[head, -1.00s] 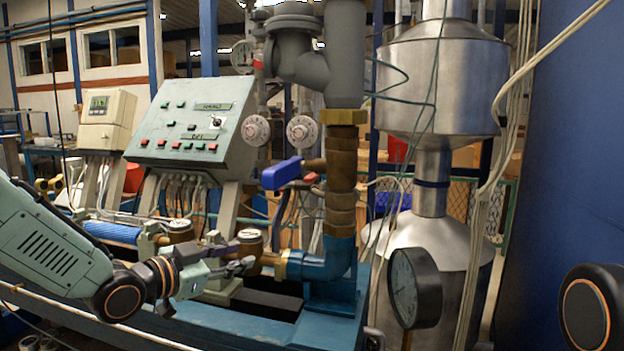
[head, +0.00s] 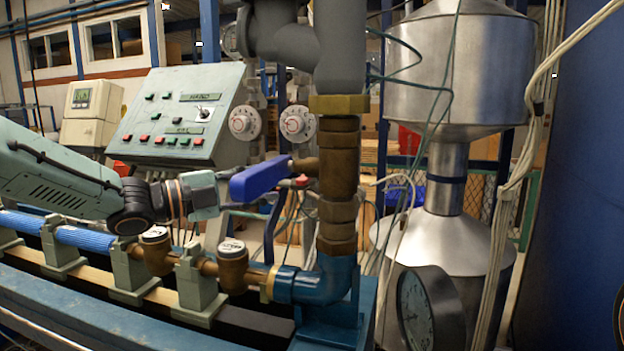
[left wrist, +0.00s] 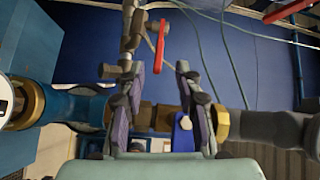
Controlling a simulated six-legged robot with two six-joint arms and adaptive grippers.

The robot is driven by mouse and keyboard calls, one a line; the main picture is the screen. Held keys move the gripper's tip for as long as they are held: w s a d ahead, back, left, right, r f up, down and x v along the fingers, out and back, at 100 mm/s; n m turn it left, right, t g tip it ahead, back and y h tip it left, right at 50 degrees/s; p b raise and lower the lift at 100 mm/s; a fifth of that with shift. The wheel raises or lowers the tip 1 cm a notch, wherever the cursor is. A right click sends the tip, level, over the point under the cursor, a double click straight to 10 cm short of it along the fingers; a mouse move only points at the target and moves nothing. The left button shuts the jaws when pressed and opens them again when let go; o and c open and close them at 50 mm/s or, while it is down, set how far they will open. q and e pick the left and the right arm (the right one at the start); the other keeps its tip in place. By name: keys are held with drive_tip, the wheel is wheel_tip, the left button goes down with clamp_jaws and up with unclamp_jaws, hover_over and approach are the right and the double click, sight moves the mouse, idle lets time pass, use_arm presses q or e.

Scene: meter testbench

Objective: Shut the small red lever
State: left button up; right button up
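The small red lever (left wrist: 161,48) shows in the left wrist view, ahead of the fingertips and attached to a thin brass pipe. In the head view only a small red end (head: 302,181) shows behind the larger blue lever (head: 259,179); the rest is hidden. My left gripper (left wrist: 160,70) is open, its two fingers spread with no object gripped. The blue lever (left wrist: 183,134) lies between the fingers near the palm in the left wrist view. In the head view the left gripper (head: 242,192) is beside the blue lever, which partly covers it. My right gripper is out of view.
A thick brass pipe (head: 338,190) with a blue elbow (head: 318,284) stands right of the left gripper. Brass meters (head: 232,267) line the bench below the arm. A control box (head: 178,117) stands behind. A round gauge (head: 416,308) is at the lower right.

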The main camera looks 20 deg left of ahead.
sight(297, 180)
use_arm(q)
drive_tip(key=w+d+m, duration=0.1)
drive_tip(key=d, duration=0.1)
drive_tip(key=w+d+m, duration=0.1)
drive_tip(key=w+d, duration=0.1)
drive_tip(key=w+d+b, duration=0.1)
drive_tip(key=shift+w+d+m+g+h, duration=0.15)
drive_tip(key=shift+d+m+g+h, duration=0.15)
drive_tip(key=shift+d+m+g, duration=0.1)
drive_tip(key=shift+a, duration=0.25)
drive_tip(key=shift+d, duration=0.2)
drive_tip(key=c, duration=0.4)
clamp_jaws()
